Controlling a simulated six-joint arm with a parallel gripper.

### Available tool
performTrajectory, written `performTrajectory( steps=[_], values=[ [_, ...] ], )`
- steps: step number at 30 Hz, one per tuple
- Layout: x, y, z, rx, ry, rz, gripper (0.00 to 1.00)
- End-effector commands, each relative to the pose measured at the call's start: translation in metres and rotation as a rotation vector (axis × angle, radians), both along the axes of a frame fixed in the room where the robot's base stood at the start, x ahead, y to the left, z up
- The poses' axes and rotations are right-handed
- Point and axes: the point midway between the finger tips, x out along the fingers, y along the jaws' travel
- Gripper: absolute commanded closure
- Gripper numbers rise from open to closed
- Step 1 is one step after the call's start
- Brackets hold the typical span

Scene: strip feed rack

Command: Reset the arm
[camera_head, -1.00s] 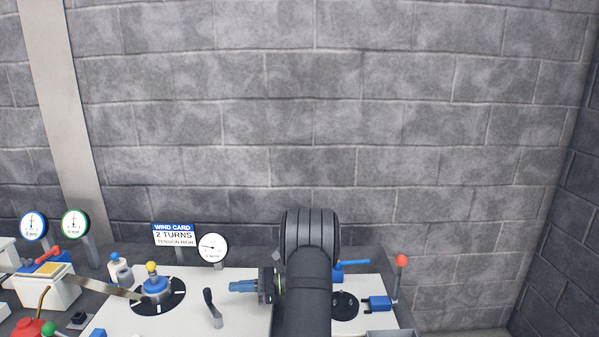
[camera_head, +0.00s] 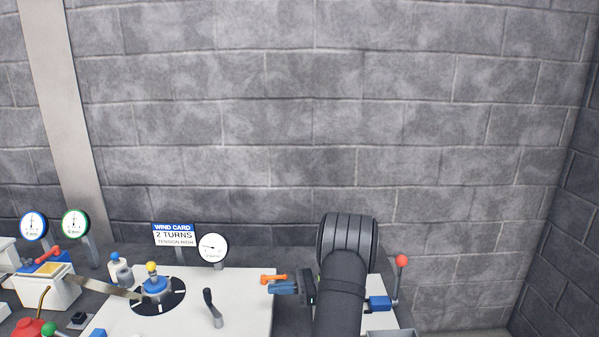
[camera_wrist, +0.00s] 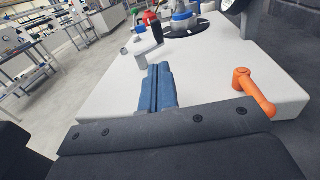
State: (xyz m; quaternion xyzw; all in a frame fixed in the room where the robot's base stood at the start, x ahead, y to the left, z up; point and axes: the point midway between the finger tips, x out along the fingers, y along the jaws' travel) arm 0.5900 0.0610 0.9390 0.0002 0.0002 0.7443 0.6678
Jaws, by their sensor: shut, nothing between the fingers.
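My gripper (camera_head: 282,287) is on the right part of the white bench top, with its blue fingers pointing left. In the wrist view the two blue fingers (camera_wrist: 158,88) lie together with nothing between them. My gripper is apart from everything around it. An orange handle (camera_head: 273,278) stands just beyond the fingers in the head view; in the wrist view it is to their right (camera_wrist: 250,92). Part of the bench to the right is hidden behind my arm.
A black crank lever (camera_head: 212,307) stands left of my gripper. Further left is a blue hub with a yellow knob (camera_head: 154,284) on a black dial, with a strip leading to it. A wind card (camera_head: 174,235) and a gauge (camera_head: 213,247) stand behind. A red-knobbed lever (camera_head: 400,262) is at right.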

Motion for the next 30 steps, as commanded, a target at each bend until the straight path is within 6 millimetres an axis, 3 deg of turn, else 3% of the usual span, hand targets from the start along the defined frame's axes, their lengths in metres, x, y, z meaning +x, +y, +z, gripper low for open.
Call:
performTrajectory(
  steps=[15,30],
  values=[
    [-0.094,0.035,-0.021,-0.17,0.03,0.329,1.0],
    [-0.194,0.039,-0.031,-0.312,0.05,0.696,1.0]
  ],
)
